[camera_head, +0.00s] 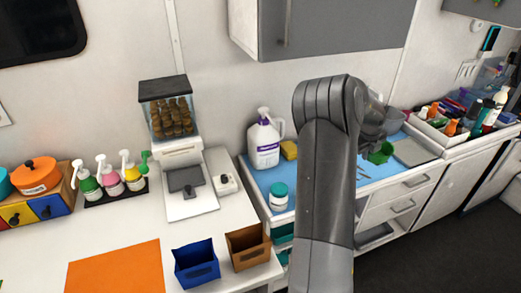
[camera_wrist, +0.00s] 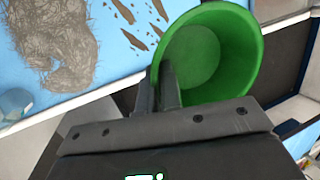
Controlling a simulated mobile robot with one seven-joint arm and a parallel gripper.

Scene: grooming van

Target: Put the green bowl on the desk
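The green bowl (camera_wrist: 225,50) fills the upper right of the wrist view, with its open side toward the camera. In the head view the bowl (camera_head: 381,153) shows partly behind my arm, at the blue-topped counter. My gripper (camera_wrist: 160,78) is at the bowl's left rim, with one dark finger inside the wall and the other outside; the fingers are close together on the rim. Whether the bowl touches the counter is not clear. A white desk top (camera_head: 110,238) lies at the left of the head view.
The blue-topped counter (camera_head: 262,178) holds a white jug (camera_head: 264,143), a teal-lidded jar (camera_head: 278,196) and a yellow sponge (camera_head: 289,149). The desk carries an orange mat (camera_head: 115,268), a blue bin (camera_head: 196,264), a brown bin (camera_head: 248,246) and pump bottles (camera_head: 110,180). A grey cabinet (camera_head: 335,25) hangs above.

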